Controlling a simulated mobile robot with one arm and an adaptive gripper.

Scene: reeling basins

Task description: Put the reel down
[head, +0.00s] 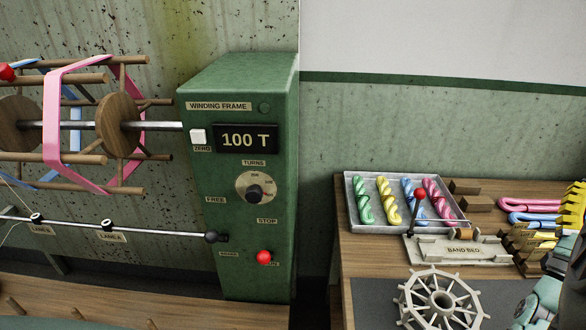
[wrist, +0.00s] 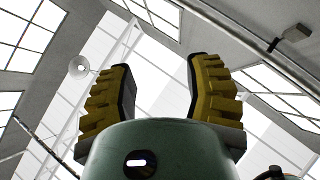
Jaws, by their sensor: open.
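A wooden reel (head: 118,125) with round hubs and long bars sits on the winding frame's metal shaft at the left of the head view. Pink and blue bands loop around its bars. A pale spoked wheel (head: 440,302) lies on a dark mat at the bottom right; I cannot tell whether it is also a reel. My gripper (wrist: 162,66) shows in the wrist view with its two yellow ridged fingers apart and nothing between them. It points up at the roof. In the head view a yellow finger shows at the right edge, beyond the wheel and apart from it.
The green winding frame box (head: 240,190) reads 100 T. On the right table (head: 355,262), a tray (head: 352,205) holds several coloured skeins. A band bed (head: 460,250) with a red-knobbed lever stands before it. Pink and blue loops (head: 530,205) lie at the right.

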